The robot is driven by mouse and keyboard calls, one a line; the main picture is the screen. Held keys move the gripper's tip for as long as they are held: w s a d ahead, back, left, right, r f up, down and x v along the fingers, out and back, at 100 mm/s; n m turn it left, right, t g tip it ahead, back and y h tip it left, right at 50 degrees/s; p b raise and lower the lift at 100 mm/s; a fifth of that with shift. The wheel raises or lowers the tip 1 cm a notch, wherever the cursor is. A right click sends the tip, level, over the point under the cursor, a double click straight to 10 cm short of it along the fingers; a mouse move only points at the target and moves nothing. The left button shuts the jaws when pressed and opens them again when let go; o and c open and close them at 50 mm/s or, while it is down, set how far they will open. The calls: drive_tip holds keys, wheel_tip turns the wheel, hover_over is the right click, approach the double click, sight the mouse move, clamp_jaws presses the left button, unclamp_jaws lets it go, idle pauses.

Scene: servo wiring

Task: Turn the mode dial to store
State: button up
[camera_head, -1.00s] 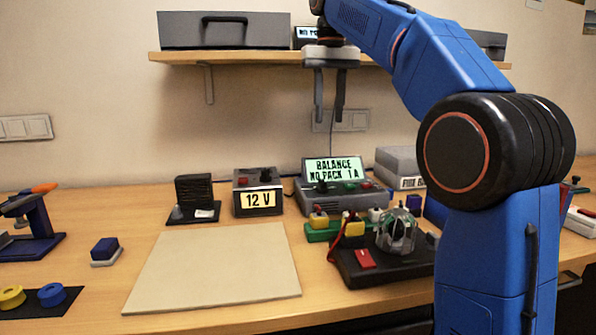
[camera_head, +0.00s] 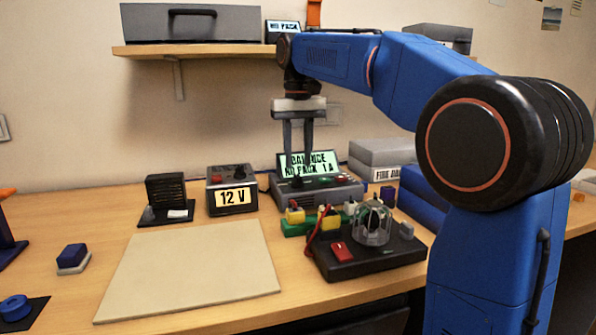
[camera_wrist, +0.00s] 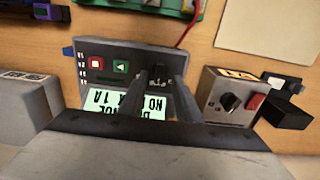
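The charger (camera_head: 345,191) is a grey box with a lit tilted screen (camera_head: 322,160) reading "BALANCE NO PACK 1 A". In the wrist view the charger (camera_wrist: 112,62) appears upside down, with a red and a green button and a black dial (camera_wrist: 156,62) beside them. My gripper (camera_head: 297,165) points down over the charger's left part, its fingers in front of the screen. In the wrist view my gripper (camera_wrist: 152,76) is open, with its two fingertips close to the dial. I cannot tell whether they touch it. The dial's pointer and markings are not readable.
A 12 V supply (camera_head: 233,199) with its own knob and red button stands left of the charger. A shelf (camera_head: 200,50) runs above. The beige mat (camera_head: 190,270) is empty.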

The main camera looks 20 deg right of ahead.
sight(298, 177)
drive_tip(key=shift+f, duration=2.1)
clamp_jaws()
